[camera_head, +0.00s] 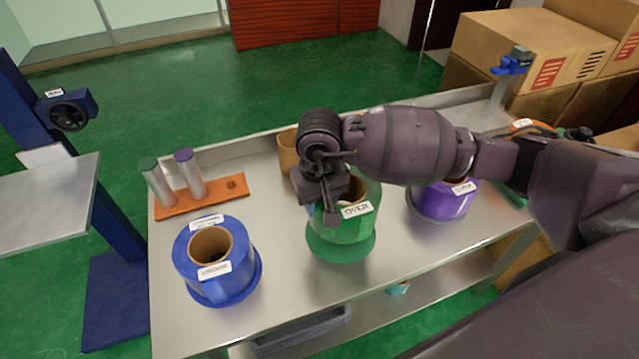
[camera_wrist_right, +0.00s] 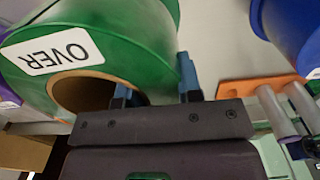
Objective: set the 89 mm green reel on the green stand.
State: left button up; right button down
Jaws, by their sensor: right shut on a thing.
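The green reel (camera_head: 350,231), with a brown core and a white label reading OVER, is at the middle of the bench. My right gripper (camera_head: 328,207) is over its left side and partly hides it. In the right wrist view the gripper (camera_wrist_right: 155,90) is shut on the wall of the green reel (camera_wrist_right: 130,30), one blue-padded finger in the core and one outside. I cannot tell whether reel and disc touch. My left gripper is not in view.
A blue reel (camera_head: 203,245) stands front left and a purple reel (camera_head: 442,203) to the right. An orange board (camera_head: 213,194) with two grey cylinders lies at the back left. A brown core (camera_head: 287,152) stands behind my gripper. The bench (camera_head: 290,310) front is clear.

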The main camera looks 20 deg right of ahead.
jog(key=shift+f, duration=2.85)
jog(key=shift+f, duration=0.1)
jog(key=c, duration=1.2)
grip_release()
jog(key=shift+f+b, duration=0.15)
jog(key=shift+b, duration=0.15)
jog(key=shift+c, duration=0.2)
jog(key=o, duration=0.5)
jog(key=shift+c, duration=0.2)
jog(key=shift+r, duration=0.2)
notch_tip(320, 180, up, 12)
jog(key=shift+p, duration=0.35)
jog(key=shift+s, duration=0.1)
